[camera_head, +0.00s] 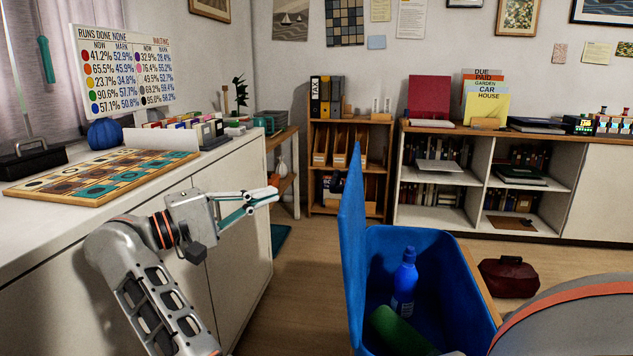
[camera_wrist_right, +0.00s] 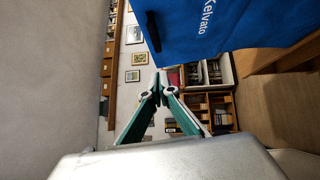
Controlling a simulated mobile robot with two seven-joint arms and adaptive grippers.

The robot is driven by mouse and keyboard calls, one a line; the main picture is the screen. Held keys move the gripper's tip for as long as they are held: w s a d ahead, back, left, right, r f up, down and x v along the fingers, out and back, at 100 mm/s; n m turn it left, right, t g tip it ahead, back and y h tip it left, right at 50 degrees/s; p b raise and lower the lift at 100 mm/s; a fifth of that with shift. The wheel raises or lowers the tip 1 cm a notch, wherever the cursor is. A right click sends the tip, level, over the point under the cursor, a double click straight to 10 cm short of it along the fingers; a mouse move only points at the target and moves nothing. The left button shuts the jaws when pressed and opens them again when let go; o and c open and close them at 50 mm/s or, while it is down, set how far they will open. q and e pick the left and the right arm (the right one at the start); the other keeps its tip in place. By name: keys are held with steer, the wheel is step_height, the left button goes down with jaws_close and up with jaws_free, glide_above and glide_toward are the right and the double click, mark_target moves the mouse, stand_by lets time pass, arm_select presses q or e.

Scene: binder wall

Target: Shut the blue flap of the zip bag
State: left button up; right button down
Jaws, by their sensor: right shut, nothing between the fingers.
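The blue zip bag (camera_head: 482,318) is open at the lower middle right of the head view. Its blue flap (camera_head: 352,240) stands upright along the bag's left side. Inside are a blue bottle (camera_head: 404,282) and a green item (camera_head: 398,332). My right gripper (camera_head: 274,194) is shut and empty, left of the flap and apart from it. In the right wrist view its fingertips (camera_wrist_right: 159,84) meet, and the flap's lettered outer face (camera_wrist_right: 225,28) fills the top right. My left gripper is not in view.
A white cabinet (camera_head: 232,232) runs along the left, carrying a patterned board (camera_head: 100,176) and a score board (camera_head: 125,70). A dark red bag (camera_head: 508,277) lies on the floor right of the blue bag. Shelves line the back wall. Open floor (camera_head: 310,270) lies between cabinet and flap.

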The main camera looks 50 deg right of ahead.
mark_target(331, 175)
steer(key=s+d+p, duration=0.1)
steer(key=d, duration=0.1)
steer(key=s+d+r+p, duration=0.1)
steer(key=s+d+p, duration=0.1)
steer(key=d, duration=0.1)
steer(key=s+d+p, duration=0.1)
steer(key=s+d, duration=0.1)
steer(key=d, duration=0.1)
steer(key=shift+r, duration=0.4)
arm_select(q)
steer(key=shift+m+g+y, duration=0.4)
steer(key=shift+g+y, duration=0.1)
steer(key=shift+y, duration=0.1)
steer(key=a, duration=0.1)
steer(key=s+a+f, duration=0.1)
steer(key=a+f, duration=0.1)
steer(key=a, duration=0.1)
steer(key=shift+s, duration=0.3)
arm_select(e)
steer(key=shift+s+d+f, duration=0.25)
steer(key=shift+f, duration=0.05)
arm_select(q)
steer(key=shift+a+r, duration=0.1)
arm_select(e)
steer(key=shift+d, duration=0.1)
